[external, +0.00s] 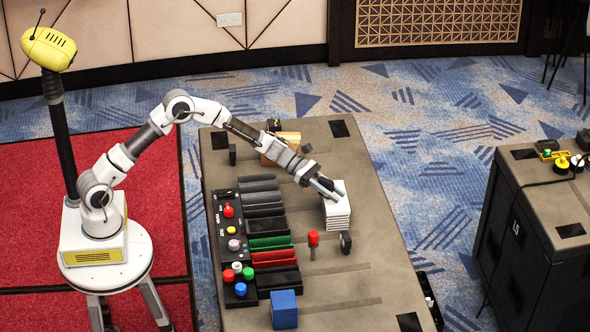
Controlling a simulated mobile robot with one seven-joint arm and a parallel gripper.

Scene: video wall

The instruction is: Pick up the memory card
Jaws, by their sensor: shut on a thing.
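My gripper (331,189) reaches over the long grey-brown table from the left, tilted downward, with its fingertips at the top of a white stack (337,210). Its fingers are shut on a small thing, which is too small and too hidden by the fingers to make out. I cannot make out the memory card as a separate thing in this view. I cannot tell whether the fingers touch the stack or are just above it.
A control panel (228,243) with coloured knobs and a row of dark, green and red bars lie left of the stack. A red-topped post (313,239), a dark round piece (346,242) and a blue cube (284,309) stand nearer. A tan block (281,148) is behind my forearm. The table's right side is mostly clear.

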